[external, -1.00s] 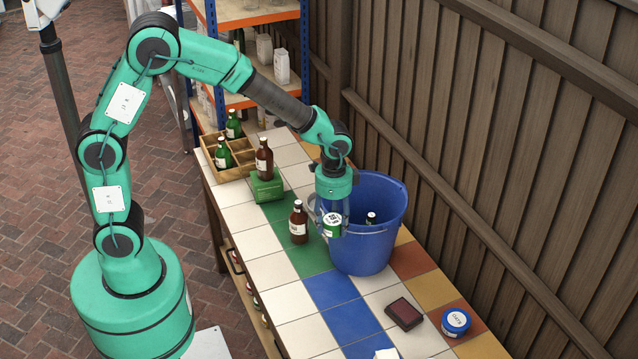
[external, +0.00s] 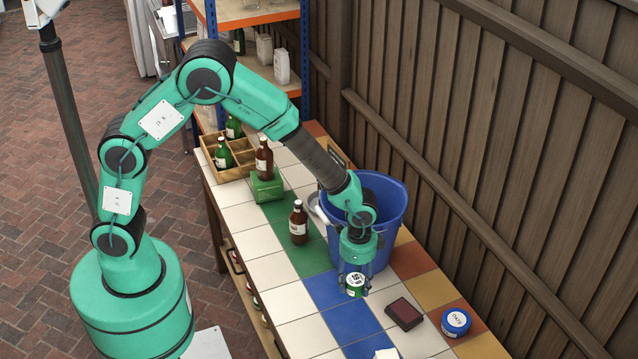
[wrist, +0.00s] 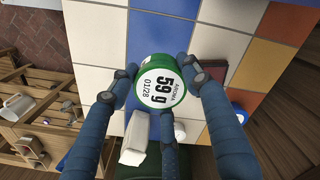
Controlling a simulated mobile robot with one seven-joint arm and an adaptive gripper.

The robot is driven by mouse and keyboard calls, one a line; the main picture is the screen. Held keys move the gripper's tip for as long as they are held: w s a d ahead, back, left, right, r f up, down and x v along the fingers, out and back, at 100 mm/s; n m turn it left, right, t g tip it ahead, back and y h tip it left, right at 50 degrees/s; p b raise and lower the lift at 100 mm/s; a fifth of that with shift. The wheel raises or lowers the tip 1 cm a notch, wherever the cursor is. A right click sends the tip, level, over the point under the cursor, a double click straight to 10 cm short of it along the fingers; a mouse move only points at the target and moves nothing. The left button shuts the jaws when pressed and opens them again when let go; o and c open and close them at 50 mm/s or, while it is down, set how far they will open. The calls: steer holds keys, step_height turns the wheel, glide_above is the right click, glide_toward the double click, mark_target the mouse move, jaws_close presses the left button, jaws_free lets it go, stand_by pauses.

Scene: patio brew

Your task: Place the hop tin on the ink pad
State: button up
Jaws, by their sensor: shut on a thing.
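The hop tin (external: 355,285) is a small green tin with a white lid label. In the wrist view its lid (wrist: 160,89) reads "AROMA 59 g 01/28". My gripper (external: 357,279) points down and is shut on the tin, with fingers on its sides. The tin appears to be held above the tiles, in front of the bucket; its exact height is hard to tell. The ink pad (external: 404,313) is a dark red-and-black rectangle lying on the tiles, to the right of and nearer the camera than the tin. It is apart from the tin, and nothing lies on it.
A blue bucket (external: 391,221) stands just behind my gripper. A blue tin labelled OATS (external: 456,322) lies right of the ink pad. A brown bottle (external: 298,222) stands left, with a green box (external: 267,187) and wooden crate (external: 213,153) behind. A wooden fence borders the right.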

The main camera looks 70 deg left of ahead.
step_height(320, 180, down, 6)
steer(key=shift+f, duration=0.15)
steer(key=shift+w, duration=0.1)
steer(key=b, duration=0.2)
glide_above(405, 311)
steer(key=shift+f, duration=0.8)
steer(key=shift+f+b, duration=0.3)
steer(key=shift+f, duration=1.4)
steer(key=shift+f, duration=0.15)
